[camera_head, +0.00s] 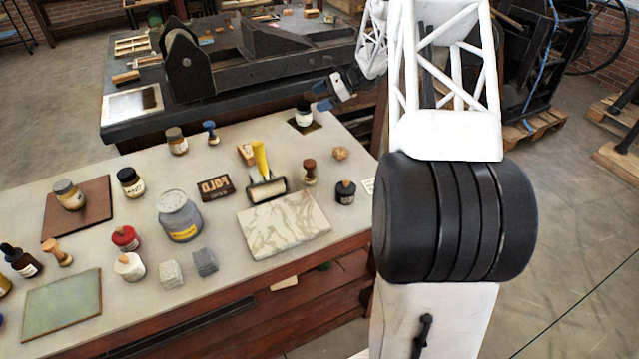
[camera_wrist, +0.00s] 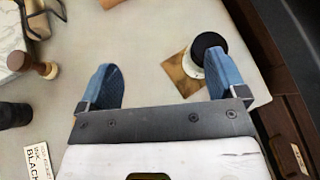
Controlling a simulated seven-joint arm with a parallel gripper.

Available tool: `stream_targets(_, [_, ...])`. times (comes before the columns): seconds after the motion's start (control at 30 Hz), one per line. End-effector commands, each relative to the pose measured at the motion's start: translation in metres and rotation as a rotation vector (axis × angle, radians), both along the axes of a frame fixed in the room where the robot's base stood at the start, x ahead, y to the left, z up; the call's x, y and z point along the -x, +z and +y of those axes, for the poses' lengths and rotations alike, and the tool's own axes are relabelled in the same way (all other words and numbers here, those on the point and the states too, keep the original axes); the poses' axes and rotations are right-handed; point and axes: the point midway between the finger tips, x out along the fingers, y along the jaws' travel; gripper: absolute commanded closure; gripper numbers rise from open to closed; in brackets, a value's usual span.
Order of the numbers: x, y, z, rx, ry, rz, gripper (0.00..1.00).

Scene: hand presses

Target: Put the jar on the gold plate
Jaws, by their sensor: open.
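A white jar with a black lid (camera_head: 304,113) stands upright on the small square gold plate (camera_head: 317,126) near the table's far right corner. In the wrist view the jar (camera_wrist: 207,46) sits over the right part of the gold plate (camera_wrist: 181,76). The plate's right side is hidden by the jar and my right finger. My gripper (camera_head: 322,95) is open and empty, with blue fingers, just right of the jar in the head view. In the wrist view my gripper (camera_wrist: 165,78) has its right finger overlapping the jar's lower edge; I cannot tell if they touch.
Several other jars share the table, including a black-lidded one (camera_head: 130,182) and a brown-lidded one (camera_head: 177,140). A roller (camera_head: 266,188) lies by a marble slab (camera_head: 284,224). A wooden stamp (camera_wrist: 42,68) stands left of my gripper. A heavy press (camera_head: 270,55) stands behind.

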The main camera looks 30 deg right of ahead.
Motion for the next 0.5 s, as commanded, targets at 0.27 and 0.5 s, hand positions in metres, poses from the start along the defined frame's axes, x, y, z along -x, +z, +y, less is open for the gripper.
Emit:
stream_targets(0.27, [0.045,0.058,0.062,0.153,0.159,-0.068,0.1])
stream_targets(0.5, [0.091,0.099,0.109,0.282,0.299,-0.13,0.1])
